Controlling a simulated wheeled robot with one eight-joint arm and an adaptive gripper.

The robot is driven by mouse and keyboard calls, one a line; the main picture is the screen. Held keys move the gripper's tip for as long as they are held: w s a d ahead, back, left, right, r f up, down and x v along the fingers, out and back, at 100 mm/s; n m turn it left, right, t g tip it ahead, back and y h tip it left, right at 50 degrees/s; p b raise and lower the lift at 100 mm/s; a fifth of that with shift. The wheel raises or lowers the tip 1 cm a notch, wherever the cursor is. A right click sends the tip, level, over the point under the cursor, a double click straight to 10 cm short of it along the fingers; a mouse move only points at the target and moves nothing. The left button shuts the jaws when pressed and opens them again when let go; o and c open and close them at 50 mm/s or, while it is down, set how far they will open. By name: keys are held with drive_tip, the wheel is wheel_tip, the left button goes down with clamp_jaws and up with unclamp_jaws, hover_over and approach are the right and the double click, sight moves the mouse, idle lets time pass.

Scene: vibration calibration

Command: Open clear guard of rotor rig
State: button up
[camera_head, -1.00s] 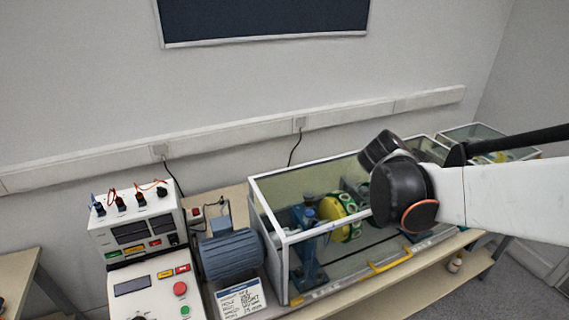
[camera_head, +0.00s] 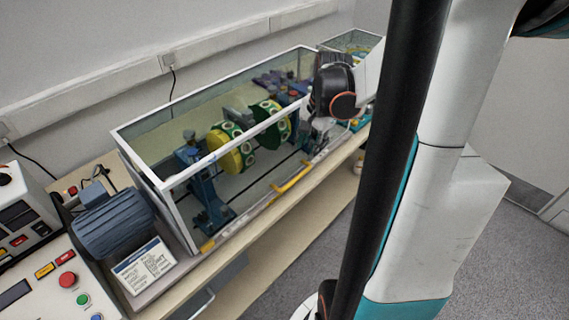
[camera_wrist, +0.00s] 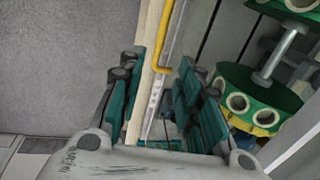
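The clear guard (camera_head: 169,187) is a long white-framed transparent box over the rotor rig, and it looks closed. Inside are green and yellow rotor discs (camera_head: 232,150) on a shaft with blue supports. A yellow handle (camera_head: 293,178) runs along the lower front; its bar also shows in the wrist view (camera_wrist: 164,45). My gripper (camera_wrist: 163,92) is open, with teal fingers either side of the bench's front edge and the pale front rail. The handle's end lies just beyond the fingertips. In the head view my wrist is at the guard's right front, and the fingers are mostly hidden.
A blue motor (camera_head: 112,220) and a label card (camera_head: 146,265) stand left of the guard. A control panel (camera_head: 50,280) with buttons is at lower left. Another glass-topped case (camera_head: 352,42) stands behind right. Open floor (camera_head: 315,235) lies in front of the bench.

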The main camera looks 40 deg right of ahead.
sight(299, 175)
drive_tip(key=w+f+b, duration=0.1)
drive_tip(key=f, duration=0.3)
drive_tip(key=f+b, duration=0.2)
drive_tip(key=f, duration=0.3)
drive_tip(key=w+f+b, duration=0.1)
drive_tip(key=f+b, duration=0.1)
drive_tip(key=f, duration=0.2)
drive_tip(key=shift+w+a+f, duration=0.15)
drive_tip(key=shift+w+f, duration=0.1)
drive_tip(key=shift+w, duration=0.05)
clamp_jaws()
